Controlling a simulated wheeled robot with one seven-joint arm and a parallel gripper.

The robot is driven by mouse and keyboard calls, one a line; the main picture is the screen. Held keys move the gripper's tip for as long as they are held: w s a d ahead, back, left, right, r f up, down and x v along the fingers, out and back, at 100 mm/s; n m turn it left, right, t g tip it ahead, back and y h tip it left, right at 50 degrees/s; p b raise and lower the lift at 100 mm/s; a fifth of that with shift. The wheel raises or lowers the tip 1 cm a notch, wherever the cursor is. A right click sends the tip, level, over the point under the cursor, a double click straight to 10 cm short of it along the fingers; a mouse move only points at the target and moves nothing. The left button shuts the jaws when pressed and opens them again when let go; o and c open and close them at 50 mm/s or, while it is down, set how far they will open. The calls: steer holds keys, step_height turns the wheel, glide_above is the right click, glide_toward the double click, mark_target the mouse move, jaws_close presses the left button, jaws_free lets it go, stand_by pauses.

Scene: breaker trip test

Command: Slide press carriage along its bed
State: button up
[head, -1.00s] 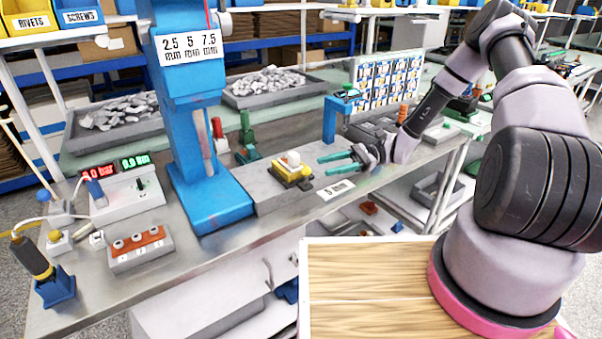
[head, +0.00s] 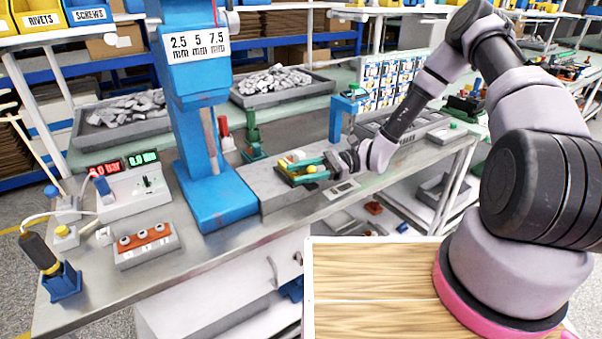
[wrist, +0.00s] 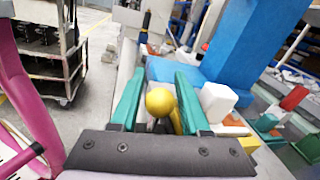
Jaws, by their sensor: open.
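The press carriage (head: 283,162) is a yellow-and-dark slide with a white block (head: 298,155) on top. It sits on the grey bed (head: 268,190), to the right of the blue press (head: 215,203). Its round yellow knob (head: 311,169) also shows in the wrist view (wrist: 159,101). My gripper (head: 291,172) is open, with its teal fingers on either side of the knob. In the wrist view a gap shows between the knob and the left finger; the right side is closer, and I cannot tell whether it touches. The gripper partly hides the carriage.
The blue press column stands at the bed's left end. A small blue stand (head: 345,115) is behind my gripper. Green and red parts (head: 252,135) stand behind the bed. A grey block with orange top (head: 147,246) and a gauge box (head: 135,190) are further left.

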jaws_close()
stand_by(1.3)
